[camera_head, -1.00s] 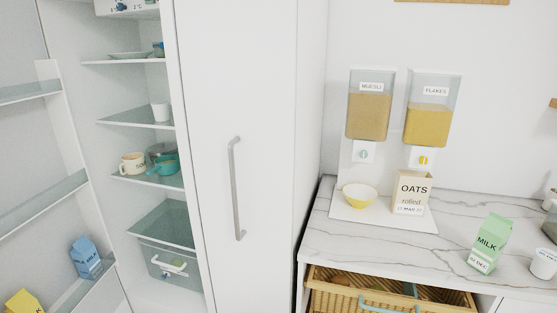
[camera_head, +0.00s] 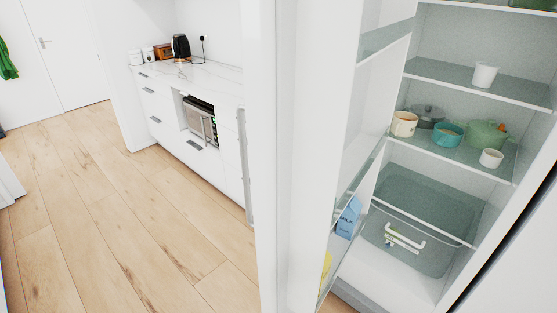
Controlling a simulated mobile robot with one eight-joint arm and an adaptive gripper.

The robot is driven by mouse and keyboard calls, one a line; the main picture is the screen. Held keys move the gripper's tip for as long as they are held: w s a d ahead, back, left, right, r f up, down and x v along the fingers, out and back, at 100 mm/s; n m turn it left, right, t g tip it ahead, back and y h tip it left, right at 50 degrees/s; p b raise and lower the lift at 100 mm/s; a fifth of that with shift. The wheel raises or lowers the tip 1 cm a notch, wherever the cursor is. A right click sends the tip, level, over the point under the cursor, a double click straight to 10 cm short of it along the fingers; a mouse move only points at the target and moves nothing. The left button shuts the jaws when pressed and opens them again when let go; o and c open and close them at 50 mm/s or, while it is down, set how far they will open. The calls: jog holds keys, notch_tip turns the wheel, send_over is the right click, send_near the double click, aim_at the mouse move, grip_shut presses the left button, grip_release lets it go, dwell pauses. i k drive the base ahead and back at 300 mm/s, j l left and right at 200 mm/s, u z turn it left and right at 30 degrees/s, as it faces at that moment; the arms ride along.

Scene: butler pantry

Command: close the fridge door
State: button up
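The fridge door (camera_head: 305,150) stands open in the middle of the head view, seen nearly edge-on. Its long grey handle (camera_head: 243,165) is on the outer face at left. Its inner side carries shelves with a blue milk carton (camera_head: 348,217) and a partly hidden yellow item (camera_head: 326,268). The open fridge interior (camera_head: 470,50) is to the right, with cups and pots on a glass shelf and a clear drawer (camera_head: 415,235) below. My gripper is not in view.
A wooden floor (camera_head: 130,220) lies clear left of the door. Behind it stands a white counter (camera_head: 165,75) with a black kettle (camera_head: 181,46) and a built-in microwave (camera_head: 199,120). A white room door (camera_head: 68,50) is at the far left.

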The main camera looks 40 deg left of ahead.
aim_at(322, 79)
jog(key=k+j, duration=0.1)
jog(key=j, duration=0.4)
jog(key=k+j, duration=0.1)
jog(key=j, duration=0.4)
jog(key=k+j, duration=0.1)
jog(key=j, duration=0.4)
jog(key=k+j, duration=0.1)
jog(key=j, duration=0.35)
jog(key=k+j, duration=0.1)
jog(key=j, duration=0.4)
jog(key=k+j, duration=0.1)
jog(key=j, duration=0.4)
jog(key=k+j, duration=0.1)
jog(key=k+l+u, duration=0.05)
